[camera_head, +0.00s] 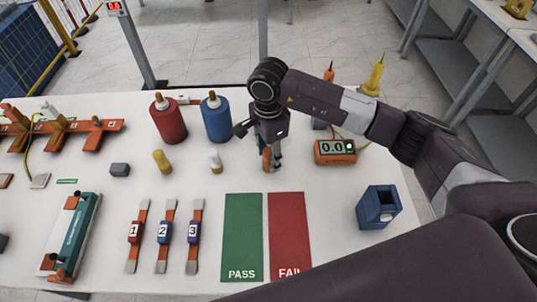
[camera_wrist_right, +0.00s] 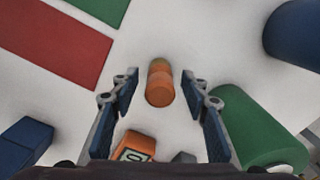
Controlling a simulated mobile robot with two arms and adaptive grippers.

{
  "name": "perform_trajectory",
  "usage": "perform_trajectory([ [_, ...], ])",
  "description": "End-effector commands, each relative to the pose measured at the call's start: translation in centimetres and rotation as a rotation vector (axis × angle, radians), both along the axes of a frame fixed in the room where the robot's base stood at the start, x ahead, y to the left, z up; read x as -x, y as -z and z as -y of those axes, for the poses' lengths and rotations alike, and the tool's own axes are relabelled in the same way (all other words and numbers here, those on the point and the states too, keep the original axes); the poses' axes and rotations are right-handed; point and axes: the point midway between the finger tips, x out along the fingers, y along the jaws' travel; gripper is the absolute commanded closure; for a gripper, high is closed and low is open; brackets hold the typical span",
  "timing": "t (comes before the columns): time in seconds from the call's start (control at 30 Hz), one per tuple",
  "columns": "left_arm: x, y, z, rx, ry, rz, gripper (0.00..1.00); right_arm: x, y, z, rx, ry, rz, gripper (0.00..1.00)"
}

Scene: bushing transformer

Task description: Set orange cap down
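The orange cap (camera_head: 266,159) is a small upright piece on the white table, just behind the green and red mats. It is partly covered by a finger of my right gripper (camera_head: 269,162), which points down around it. In the right wrist view the orange cap (camera_wrist_right: 160,88) stands between the two fingers of the right gripper (camera_wrist_right: 160,75), with a gap on each side. The gripper is open and does not appear to touch it. My left gripper is not in view.
A yellow cap (camera_head: 162,161) and a white cap (camera_head: 215,160) stand to the left. Red (camera_head: 168,120) and blue (camera_head: 216,119) bottles stand behind. The orange meter (camera_head: 335,151) and blue box (camera_head: 379,206) are on the right. The PASS (camera_head: 243,235) and FAIL (camera_head: 288,230) mats lie in front.

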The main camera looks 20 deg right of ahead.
Motion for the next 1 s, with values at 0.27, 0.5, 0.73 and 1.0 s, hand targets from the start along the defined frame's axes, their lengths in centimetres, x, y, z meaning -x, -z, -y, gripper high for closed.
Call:
perform_trajectory([
  [0.27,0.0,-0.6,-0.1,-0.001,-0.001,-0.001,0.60,0.0,-0.5,0.0,0.000,0.001,0.000,0.58],
  [0.5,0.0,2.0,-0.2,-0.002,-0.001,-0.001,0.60,-0.2,-4.4,0.0,-0.001,-0.002,0.008,0.58],
  [0.73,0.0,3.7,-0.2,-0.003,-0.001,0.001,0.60,-0.1,-9.3,0.0,-0.001,0.000,0.006,0.58],
  [1.0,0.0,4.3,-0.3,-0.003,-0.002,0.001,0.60,0.0,-12.1,0.0,0.000,0.000,0.001,0.58],
])
